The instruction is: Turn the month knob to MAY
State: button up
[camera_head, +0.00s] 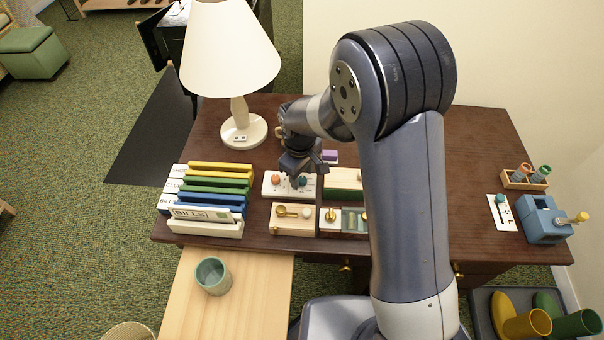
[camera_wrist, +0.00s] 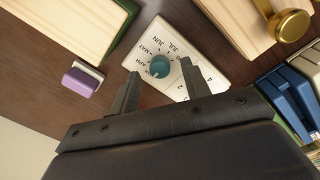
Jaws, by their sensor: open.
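The month knob (camera_wrist: 158,66) is a round teal knob on a white panel (camera_wrist: 183,46). Month labels around it include JUL, JUN, MAY and APR. A small mark shows on the knob, but I cannot tell which month it points at. In the head view the panel (camera_head: 268,190) lies on the brown desk, with an orange knob (camera_head: 276,180) left of the teal one (camera_head: 302,181). My gripper (camera_wrist: 160,72) is open above the panel, its fingers to either side of the month knob in the wrist view. I see no contact. The orange knob is hidden in the wrist view.
A purple-and-white block (camera_wrist: 82,79) lies beside the panel. A green-and-wood box (camera_head: 343,181) stands to the right and a wooden box with a brass knob (camera_head: 293,224) in front. A file rack (camera_head: 205,228) and a lamp (camera_head: 240,130) stand left and behind.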

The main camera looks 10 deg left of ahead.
jog(key=shift+f, duration=0.45)
jog(key=shift+c, duration=0.3)
grip_shut()
jog(key=shift+m, duration=0.3)
